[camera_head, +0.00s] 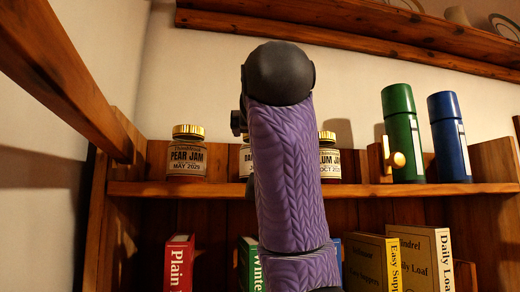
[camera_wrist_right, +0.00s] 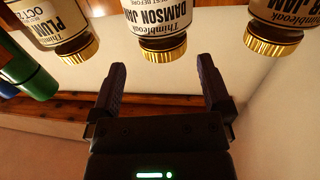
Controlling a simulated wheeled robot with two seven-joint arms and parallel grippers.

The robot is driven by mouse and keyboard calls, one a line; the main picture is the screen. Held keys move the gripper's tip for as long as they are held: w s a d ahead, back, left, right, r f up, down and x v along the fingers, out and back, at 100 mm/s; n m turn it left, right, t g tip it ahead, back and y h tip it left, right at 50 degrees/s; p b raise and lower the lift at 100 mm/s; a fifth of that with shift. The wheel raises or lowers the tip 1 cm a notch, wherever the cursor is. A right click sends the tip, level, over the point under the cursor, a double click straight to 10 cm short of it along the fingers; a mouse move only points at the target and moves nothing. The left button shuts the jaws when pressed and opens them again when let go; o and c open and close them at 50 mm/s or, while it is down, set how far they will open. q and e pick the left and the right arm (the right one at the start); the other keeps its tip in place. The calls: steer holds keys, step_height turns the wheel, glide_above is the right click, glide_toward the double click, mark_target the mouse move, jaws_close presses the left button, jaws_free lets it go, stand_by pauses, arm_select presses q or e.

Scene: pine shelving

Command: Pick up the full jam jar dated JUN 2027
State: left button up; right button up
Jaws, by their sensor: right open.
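Three gold-lidded jam jars stand on the upper shelf. The pear jam jar (camera_head: 187,154), at left, reads MAY 2029. The damson jam jar (camera_head: 244,160) is mostly hidden behind my purple arm. The plum jam jar (camera_head: 329,160) is partly hidden and reads OCT, year unclear. In the upside-down right wrist view the damson jar (camera_wrist_right: 158,18) is ahead, centred between the fingers; its date is cut off. The plum jar (camera_wrist_right: 62,28) and pear jar (camera_wrist_right: 275,28) flank it. My right gripper (camera_wrist_right: 162,88) is open and empty, short of the damson jar. I cannot tell how full the jars are.
A green flask (camera_head: 403,135) and a blue flask (camera_head: 449,138) stand right of the jars on the shelf (camera_head: 225,189). A wooden beam (camera_head: 70,75) crosses the upper left. Another shelf (camera_head: 350,32) hangs above.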

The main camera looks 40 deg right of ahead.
steer(key=p+x, duration=0.3)
steer(key=x, duration=0.2)
steer(key=shift+w+r, duration=0.2)
steer(key=shift+w, duration=0.05)
steer(key=shift+w+d+p, duration=0.1)
steer(key=shift+d+p, duration=0.15)
steer(key=shift+p, duration=0.1)
steer(key=shift+f, duration=0.15)
steer(key=shift+c, duration=0.5)
steer(key=c, duration=1.2)
jaws_close()
